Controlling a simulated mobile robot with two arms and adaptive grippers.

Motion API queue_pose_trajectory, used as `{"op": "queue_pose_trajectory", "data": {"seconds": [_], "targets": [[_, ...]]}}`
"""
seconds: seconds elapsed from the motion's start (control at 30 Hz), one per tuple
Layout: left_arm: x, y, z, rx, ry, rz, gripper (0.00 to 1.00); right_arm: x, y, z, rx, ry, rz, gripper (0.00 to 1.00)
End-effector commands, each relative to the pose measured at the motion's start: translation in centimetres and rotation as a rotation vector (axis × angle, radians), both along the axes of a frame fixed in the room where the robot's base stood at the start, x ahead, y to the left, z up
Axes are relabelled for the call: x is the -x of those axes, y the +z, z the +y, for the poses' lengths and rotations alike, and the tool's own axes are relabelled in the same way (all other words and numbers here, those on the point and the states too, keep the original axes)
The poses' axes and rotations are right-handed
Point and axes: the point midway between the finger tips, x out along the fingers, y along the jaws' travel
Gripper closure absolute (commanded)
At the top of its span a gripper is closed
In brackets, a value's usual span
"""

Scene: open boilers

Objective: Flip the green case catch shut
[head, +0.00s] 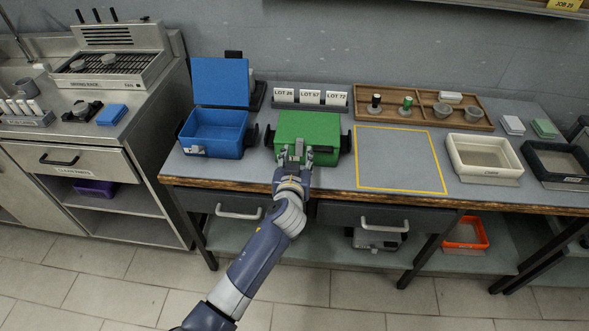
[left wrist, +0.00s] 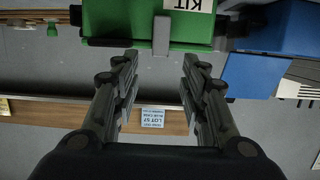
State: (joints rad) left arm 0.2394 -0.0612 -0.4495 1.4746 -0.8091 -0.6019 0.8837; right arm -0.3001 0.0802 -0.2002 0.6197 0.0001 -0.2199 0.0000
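The green case (head: 308,128) stands on the bench with its lid down. Its grey catch (left wrist: 162,36) shows in the left wrist view, where the picture is upside down. The catch sticks out past the green case's edge (left wrist: 125,28), beside a white label. My left gripper (head: 296,153) is at the front of the case in the head view and partly covers the catch there. In the left wrist view my left gripper (left wrist: 158,62) has its fingers apart, with nothing between the tips. The catch lies just beyond the tips, centred between them. My right gripper is not in view.
An open blue case (head: 212,134) stands just left of the green case. Lot cards (head: 310,97) stand behind it. A yellow-outlined area (head: 398,160) to the right is clear. A wooden tray (head: 425,106) and a cream bin (head: 484,158) are farther right.

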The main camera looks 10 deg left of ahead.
Motion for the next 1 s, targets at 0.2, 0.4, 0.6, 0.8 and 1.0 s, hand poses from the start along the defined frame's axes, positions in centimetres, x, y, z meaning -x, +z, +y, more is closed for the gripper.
{"op": "queue_pose_trajectory", "data": {"seconds": [0.2,0.4,0.6,0.8,1.0], "targets": [[3.3,0.8,0.0,0.002,0.0,0.001,0.6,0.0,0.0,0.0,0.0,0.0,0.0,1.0],[5.4,1.3,0.0,0.001,-0.001,0.001,0.6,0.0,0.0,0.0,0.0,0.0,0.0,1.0],[6.1,1.5,0.0,0.0,0.0,0.0,0.6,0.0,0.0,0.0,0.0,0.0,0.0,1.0],[6.1,1.5,0.0,0.0,0.0,0.0,0.6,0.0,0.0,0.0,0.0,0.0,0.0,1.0],[6.1,1.6,0.0,0.0,0.0,0.0,0.6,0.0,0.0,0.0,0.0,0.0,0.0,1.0]]}}
